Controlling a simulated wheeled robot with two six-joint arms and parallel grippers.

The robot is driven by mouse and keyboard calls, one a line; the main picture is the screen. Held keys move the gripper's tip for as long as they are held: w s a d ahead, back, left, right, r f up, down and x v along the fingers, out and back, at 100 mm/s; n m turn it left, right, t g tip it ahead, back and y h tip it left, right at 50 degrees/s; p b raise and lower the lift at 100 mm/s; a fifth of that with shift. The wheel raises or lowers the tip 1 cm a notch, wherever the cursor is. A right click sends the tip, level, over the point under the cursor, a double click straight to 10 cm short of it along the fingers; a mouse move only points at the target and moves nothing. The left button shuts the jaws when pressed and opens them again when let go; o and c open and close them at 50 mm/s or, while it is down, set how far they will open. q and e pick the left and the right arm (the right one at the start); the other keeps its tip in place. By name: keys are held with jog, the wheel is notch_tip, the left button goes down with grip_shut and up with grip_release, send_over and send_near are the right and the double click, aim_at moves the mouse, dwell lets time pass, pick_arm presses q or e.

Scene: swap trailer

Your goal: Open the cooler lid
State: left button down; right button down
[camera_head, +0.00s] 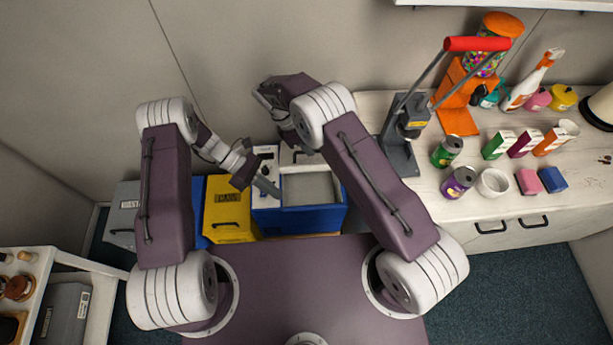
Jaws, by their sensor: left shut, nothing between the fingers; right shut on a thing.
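The cooler (317,219) is a blue box standing beyond my base, with a pale grey recessed area (308,187) inside its blue rim. A white panel (290,156) shows at its back edge, partly hidden by my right arm; it looks like the lid, tilted up. My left gripper (267,187) is shut and empty, with its dark fingers over the cooler's left side. My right gripper (287,125) is at the cooler's back, above the white panel. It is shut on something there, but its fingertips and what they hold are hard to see.
A yellow bin (228,210) and a grey bin (125,210) stand left of the cooler. At right, a counter (440,205) carries a press with a red handle (477,44), several cans, boxes and jars. A wall rises close behind the cooler.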

jog(key=shift+w+f, duration=0.1)
jog(key=shift+w, duration=0.1)
pick_arm(q)
jog(key=shift+w+f+n+t+h, duration=2.2)
jog(key=shift+f+n+t+h, duration=0.65)
jog(key=shift+n+t+h, duration=2)
jog(key=w+d+r+n+g, duration=0.1)
jog(key=d+r, duration=0.1)
jog(key=d, duration=0.8)
jog(key=shift+w+d+h, duration=0.2)
jog(key=shift+d+h, duration=0.1)
jog(key=shift+h, duration=0.05)
jog(key=shift+g, duration=0.25)
